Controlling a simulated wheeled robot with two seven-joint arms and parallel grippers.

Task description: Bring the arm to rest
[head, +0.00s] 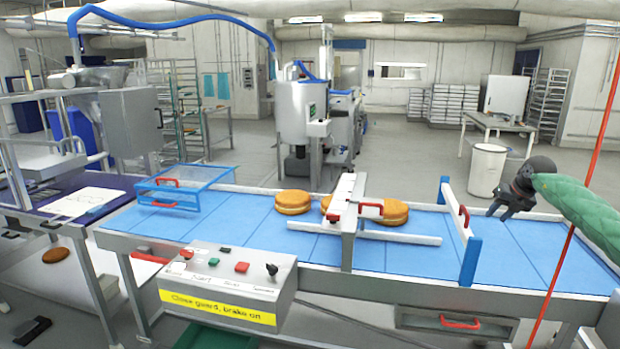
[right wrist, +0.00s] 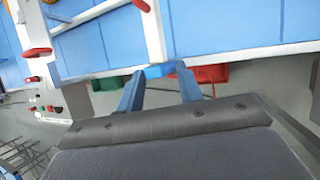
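My right arm, in a green sleeve, comes in from the right in the head view. My right gripper (head: 498,214) hangs over the right part of the blue conveyor (head: 518,250), right of the gate with blue posts (head: 469,262). In the right wrist view the two blue fingers of this gripper (right wrist: 160,80) stand apart, with nothing seen held between them. Beyond them are the conveyor's pale edge (right wrist: 238,57) and red and green things below it. My left gripper is not in view.
Several filled rounds (head: 292,202) lie on the conveyor, some partly behind a white crossbar (head: 347,215). A blue mesh guard (head: 186,186) stands at the left. A control box (head: 228,277) is in front. A red cord (head: 603,120) runs past my right arm.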

